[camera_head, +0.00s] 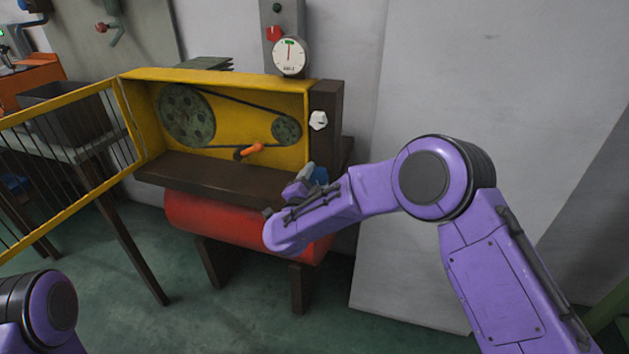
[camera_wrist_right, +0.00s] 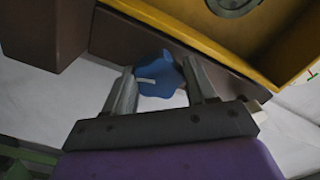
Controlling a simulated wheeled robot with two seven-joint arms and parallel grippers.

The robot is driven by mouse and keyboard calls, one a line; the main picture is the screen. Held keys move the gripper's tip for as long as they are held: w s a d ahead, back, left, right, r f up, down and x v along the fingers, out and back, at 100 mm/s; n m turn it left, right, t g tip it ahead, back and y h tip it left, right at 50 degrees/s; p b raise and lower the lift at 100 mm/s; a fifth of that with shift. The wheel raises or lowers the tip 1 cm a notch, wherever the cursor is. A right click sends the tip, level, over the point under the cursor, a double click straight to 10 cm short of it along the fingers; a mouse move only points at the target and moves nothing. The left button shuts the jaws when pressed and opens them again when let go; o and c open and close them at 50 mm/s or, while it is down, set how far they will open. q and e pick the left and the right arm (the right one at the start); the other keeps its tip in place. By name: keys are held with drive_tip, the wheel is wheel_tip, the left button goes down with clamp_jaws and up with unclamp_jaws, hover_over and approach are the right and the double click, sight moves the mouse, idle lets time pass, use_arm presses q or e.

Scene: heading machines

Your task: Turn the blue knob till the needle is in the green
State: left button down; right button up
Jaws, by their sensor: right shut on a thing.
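The blue knob (camera_head: 321,175) sits low on the dark right end post of the yellow machine, partly hidden by my gripper in the head view. In the right wrist view the lobed blue knob (camera_wrist_right: 158,76) with its white pointer mark lies between my two fingers. My right gripper (camera_head: 309,177) is shut on it; it also shows in the right wrist view (camera_wrist_right: 162,86). The round white gauge (camera_head: 290,57) stands above the machine. Its red needle points almost straight up, at or close to the small green band at the top. My left gripper is out of view.
A white knob (camera_head: 318,120) sits higher on the same post. An orange handle (camera_head: 250,150) and belt wheels (camera_head: 187,115) are inside the yellow housing (camera_head: 215,77). A barred yellow guard (camera_head: 60,160) stands open at left. A red cylinder (camera_head: 205,215) lies below.

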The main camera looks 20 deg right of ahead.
drive_tip(key=o, duration=1)
drive_tip(key=shift+o, duration=0.2)
drive_tip(key=v, duration=1)
drive_tip(key=shift+s+a, duration=0.25)
drive_tip(key=shift+f, duration=0.1)
